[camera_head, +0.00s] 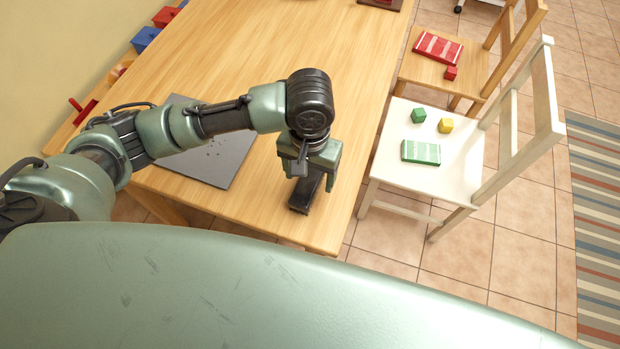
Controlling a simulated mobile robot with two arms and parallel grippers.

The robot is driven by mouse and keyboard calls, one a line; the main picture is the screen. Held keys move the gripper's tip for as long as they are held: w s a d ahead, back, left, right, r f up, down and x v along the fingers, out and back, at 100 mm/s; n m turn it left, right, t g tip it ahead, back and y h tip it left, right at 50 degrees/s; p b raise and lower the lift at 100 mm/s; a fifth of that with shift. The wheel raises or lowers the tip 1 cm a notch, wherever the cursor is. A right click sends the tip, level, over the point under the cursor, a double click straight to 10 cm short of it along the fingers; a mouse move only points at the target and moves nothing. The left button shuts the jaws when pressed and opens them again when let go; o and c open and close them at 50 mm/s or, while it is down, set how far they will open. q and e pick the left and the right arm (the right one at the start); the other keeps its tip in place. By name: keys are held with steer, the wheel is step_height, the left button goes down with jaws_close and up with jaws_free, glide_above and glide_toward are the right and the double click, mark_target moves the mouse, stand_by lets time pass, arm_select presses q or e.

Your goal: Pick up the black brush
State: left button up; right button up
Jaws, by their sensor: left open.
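The black brush (301,201) lies on the wooden table near its front right corner, with its near end showing. My left gripper (308,173) is directly above the brush, pointing down, its open fingers on either side of the brush's upper part. The gripper and wrist hide the far part of the brush. I cannot tell whether the fingers touch it. My right gripper is not in view.
A grey mat (232,160) lies on the wooden table (330,40) under my left arm. A white chair (395,165) with green and yellow blocks and a green striped cloth stands close to the table's right edge. A wooden chair (425,72) stands behind it.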

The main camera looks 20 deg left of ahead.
mark_target(308, 181)
arm_select(q)
steer(key=shift+w+a+f, duration=0.1)
steer(key=shift+a+f, duration=0.05)
steer(key=shift+f, duration=0.45)
steer(key=shift+a+f, duration=0.1)
steer(key=shift+f, duration=0.45)
steer(key=shift+w+f, duration=0.2)
steer(key=shift+f, duration=1.25)
steer(key=c, duration=1.5)
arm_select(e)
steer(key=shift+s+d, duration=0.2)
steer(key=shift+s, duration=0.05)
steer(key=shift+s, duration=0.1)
